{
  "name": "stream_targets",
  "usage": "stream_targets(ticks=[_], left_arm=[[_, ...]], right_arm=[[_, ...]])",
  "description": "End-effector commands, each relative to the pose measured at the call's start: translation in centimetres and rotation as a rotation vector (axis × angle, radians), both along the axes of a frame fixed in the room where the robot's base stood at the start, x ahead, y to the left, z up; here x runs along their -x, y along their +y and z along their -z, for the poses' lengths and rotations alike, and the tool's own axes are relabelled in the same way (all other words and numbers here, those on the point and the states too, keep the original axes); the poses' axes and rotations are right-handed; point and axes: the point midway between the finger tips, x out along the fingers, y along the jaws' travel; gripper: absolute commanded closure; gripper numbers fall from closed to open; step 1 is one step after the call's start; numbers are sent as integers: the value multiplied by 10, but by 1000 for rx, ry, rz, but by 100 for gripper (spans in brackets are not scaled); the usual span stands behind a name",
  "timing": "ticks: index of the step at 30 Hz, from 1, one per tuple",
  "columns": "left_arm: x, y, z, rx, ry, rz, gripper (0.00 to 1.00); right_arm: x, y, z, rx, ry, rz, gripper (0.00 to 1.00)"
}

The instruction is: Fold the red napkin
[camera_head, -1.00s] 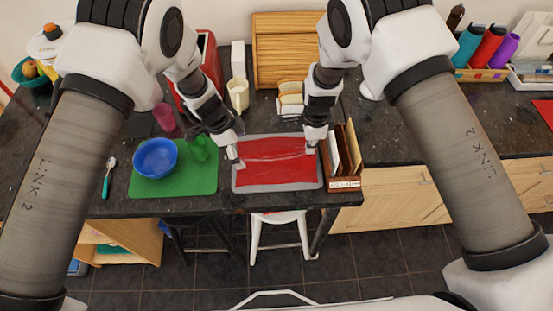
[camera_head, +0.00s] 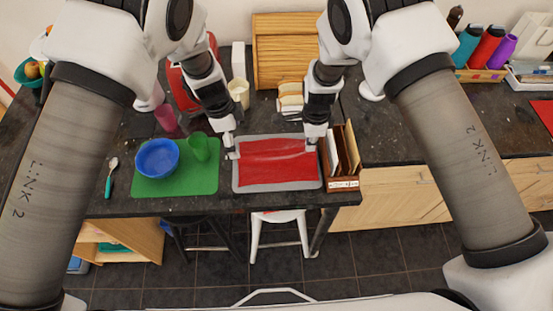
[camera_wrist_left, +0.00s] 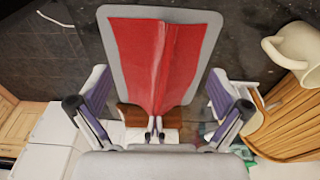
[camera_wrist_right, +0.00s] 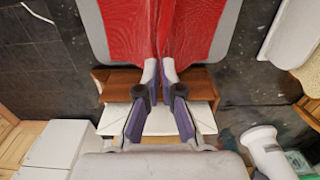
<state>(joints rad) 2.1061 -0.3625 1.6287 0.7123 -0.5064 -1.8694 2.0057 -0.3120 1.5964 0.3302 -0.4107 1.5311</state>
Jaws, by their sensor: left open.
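The red napkin (camera_head: 277,163) lies on a grey mat (camera_head: 236,180) with a raised crease running left to right. The crease also shows on the napkin in the left wrist view (camera_wrist_left: 153,55) and the right wrist view (camera_wrist_right: 156,25). My left gripper (camera_head: 232,154) is open and empty by the napkin's left end; its fingers stand wide apart in the left wrist view (camera_wrist_left: 157,80). My right gripper (camera_head: 311,146) is at the napkin's right end. In the right wrist view its fingertips (camera_wrist_right: 160,72) are closed together on the crease.
A green mat (camera_head: 200,185) with a blue bowl (camera_head: 156,158) and a green cup (camera_head: 199,148) lies to the left. A wooden holder (camera_head: 343,184) stands close to the right. A cream mug (camera_head: 238,93) and toast rack (camera_head: 290,103) are behind.

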Motion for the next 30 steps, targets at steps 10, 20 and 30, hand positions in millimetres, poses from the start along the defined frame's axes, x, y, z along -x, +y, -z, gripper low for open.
stream_targets(ticks=[10, 20, 30], left_arm=[[-1, 5, -33, 0, -4, 0, 0], [0, 12, -77, 0, 1, 0, 0], [0, 12, -79, 0, 1, 0, 0]], right_arm=[[0, 0, 0, 0, 0, 0, 100], [0, 0, 0, 0, 0, 0, 100], [0, 0, 0, 0, 0, 0, 66]])
